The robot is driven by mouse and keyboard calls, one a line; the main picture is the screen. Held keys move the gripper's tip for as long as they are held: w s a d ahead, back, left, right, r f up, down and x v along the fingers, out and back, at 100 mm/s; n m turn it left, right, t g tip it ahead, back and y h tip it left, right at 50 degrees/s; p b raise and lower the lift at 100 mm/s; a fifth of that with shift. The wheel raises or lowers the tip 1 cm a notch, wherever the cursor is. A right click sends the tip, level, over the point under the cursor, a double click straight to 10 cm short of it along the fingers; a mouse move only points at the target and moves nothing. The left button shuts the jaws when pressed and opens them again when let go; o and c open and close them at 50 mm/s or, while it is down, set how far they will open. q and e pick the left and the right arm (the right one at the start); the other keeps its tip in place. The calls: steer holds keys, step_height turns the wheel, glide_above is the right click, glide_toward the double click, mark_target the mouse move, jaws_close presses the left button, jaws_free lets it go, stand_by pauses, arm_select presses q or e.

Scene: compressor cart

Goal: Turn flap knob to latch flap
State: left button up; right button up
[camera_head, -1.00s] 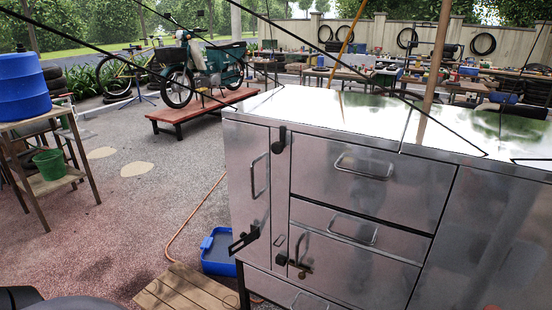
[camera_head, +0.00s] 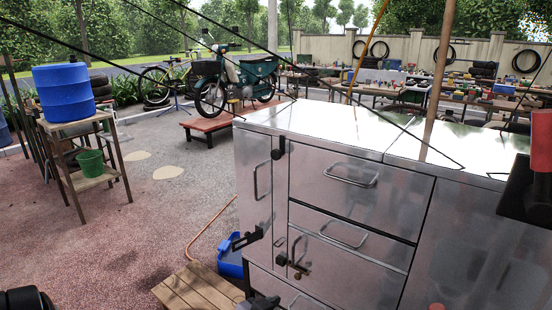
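The metal cart (camera_head: 330,215) fills the right half of the head view. A small dark knob (camera_head: 300,272) sits low on its front, with a narrow upright flap panel (camera_head: 297,246) around it. A dark lever-like fitting (camera_head: 247,238) sticks out to the left of the panel. A black round fitting (camera_head: 279,142) sits near the cart's top left edge. Whether the flap is latched cannot be told. No fingertips of either gripper can be made out. A dark part shows at the lower left corner and a black and red part at the right edge; neither shows fingers.
Drawers with bar handles (camera_head: 350,173) cover the cart's front. A blue tub (camera_head: 230,257) and a wooden pallet (camera_head: 197,288) stand on the floor at its left. A blue barrel (camera_head: 65,92) on a wooden stand is at far left. The gravel between is clear.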

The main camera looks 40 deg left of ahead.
arm_select(q)
steer(key=w+a+r+n+t+y, duration=0.1)
steer(key=w+a+r, duration=0.2)
steer(key=a+r, duration=0.15)
steer(key=w+a+r+n+t+p, duration=0.1)
steer(key=w+a+r, duration=0.15)
steer(key=r, duration=0.35)
steer(key=w+a+r+n+t+y, duration=0.1)
steer(key=w+a+r, duration=0.1)
steer(key=a+r, duration=0.25)
steer(key=n+t, duration=0.1)
steer(key=t, duration=0.1)
glide_toward(274, 157)
steer(key=w, duration=0.2)
steer(key=w+p, duration=0.1)
steer(key=w, duration=0.3)
steer(key=shift+w+a+r+p, duration=0.15)
steer(key=shift+a+p, duration=0.05)
steer(key=shift+p, duration=0.15)
steer(key=shift+w+a, duration=0.15)
steer(key=shift+w, duration=0.9)
jaws_close()
